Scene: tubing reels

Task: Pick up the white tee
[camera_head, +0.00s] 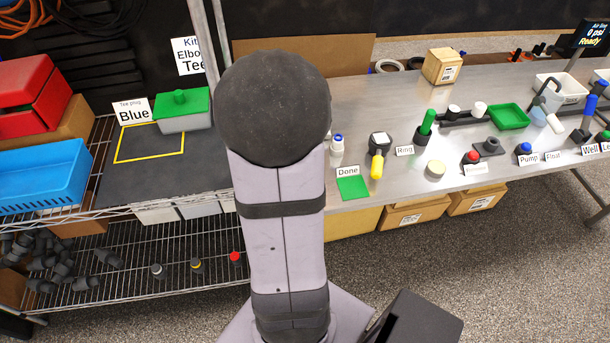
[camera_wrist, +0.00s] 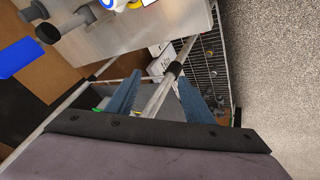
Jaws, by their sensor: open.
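A small dark fitting with a whitish top (camera_head: 157,270) stands on the lower wire shelf in the head view. It may be the white tee, but its shape is too small to tell. A yellow-banded one (camera_head: 196,265) and a red-topped one (camera_head: 235,257) stand to its right. My gripper (camera_wrist: 159,77) is open, with its two blue fingers apart in the wrist view. A metal post with a black collar (camera_wrist: 172,70) shows between the fingers, and I see no fitting held. In the head view my arm hides the gripper.
Several dark pipe fittings (camera_head: 62,262) lie at the lower shelf's left. The upper shelf holds a blue bin (camera_head: 45,177), a red bin (camera_head: 28,85) and a green-lidded box (camera_head: 183,112). The steel bench (camera_head: 400,185) at right carries tools and a green Done mat (camera_head: 353,188).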

